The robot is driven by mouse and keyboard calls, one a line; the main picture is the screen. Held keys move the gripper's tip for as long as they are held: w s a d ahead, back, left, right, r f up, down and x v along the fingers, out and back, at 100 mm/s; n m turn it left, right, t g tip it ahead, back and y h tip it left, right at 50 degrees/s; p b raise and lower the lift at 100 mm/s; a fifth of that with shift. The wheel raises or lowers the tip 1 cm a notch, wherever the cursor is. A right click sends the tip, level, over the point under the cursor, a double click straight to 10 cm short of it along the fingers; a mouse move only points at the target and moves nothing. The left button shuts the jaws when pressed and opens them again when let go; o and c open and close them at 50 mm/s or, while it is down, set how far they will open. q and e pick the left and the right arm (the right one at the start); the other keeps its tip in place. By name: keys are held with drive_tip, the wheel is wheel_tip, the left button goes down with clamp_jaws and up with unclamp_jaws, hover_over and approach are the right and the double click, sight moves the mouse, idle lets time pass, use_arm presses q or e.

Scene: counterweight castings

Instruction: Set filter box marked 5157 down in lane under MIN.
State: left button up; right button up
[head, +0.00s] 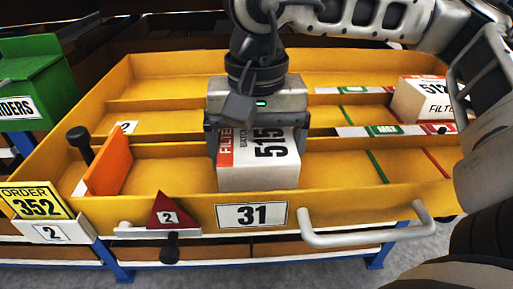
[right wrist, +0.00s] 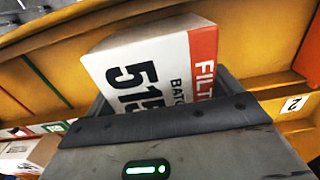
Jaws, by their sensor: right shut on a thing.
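The filter box (head: 259,176), white with a red FILTER band, is in my right gripper (head: 257,140), which is shut on it from above. The box is over or in the drawer's front lane (head: 335,165); I cannot tell whether it touches the floor. Its number reads 515, the last digit hidden by the gripper. The right wrist view shows the box (right wrist: 140,62) tilted in the picture between the fingers. A strip on the divider carries a green MAX label (head: 383,130) and a red label (head: 437,129) too small to read. My left gripper is not in view.
Another white box (head: 425,98) marked 512 stands at the back right. An orange plate (head: 108,162) with a black knob stands at the front lane's left. The yellow drawer's front wall (head: 350,205) carries a 31 plate and handle. The front lane is clear right of the box.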

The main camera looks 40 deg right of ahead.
drive_tip(key=shift+f, duration=0.2)
drive_tip(key=o, duration=0.9)
drive_tip(key=shift+c, duration=0.2)
drive_tip(key=shift+r, duration=0.1)
wheel_tip(320, 180, up, 12)
drive_tip(key=shift+r, duration=0.15)
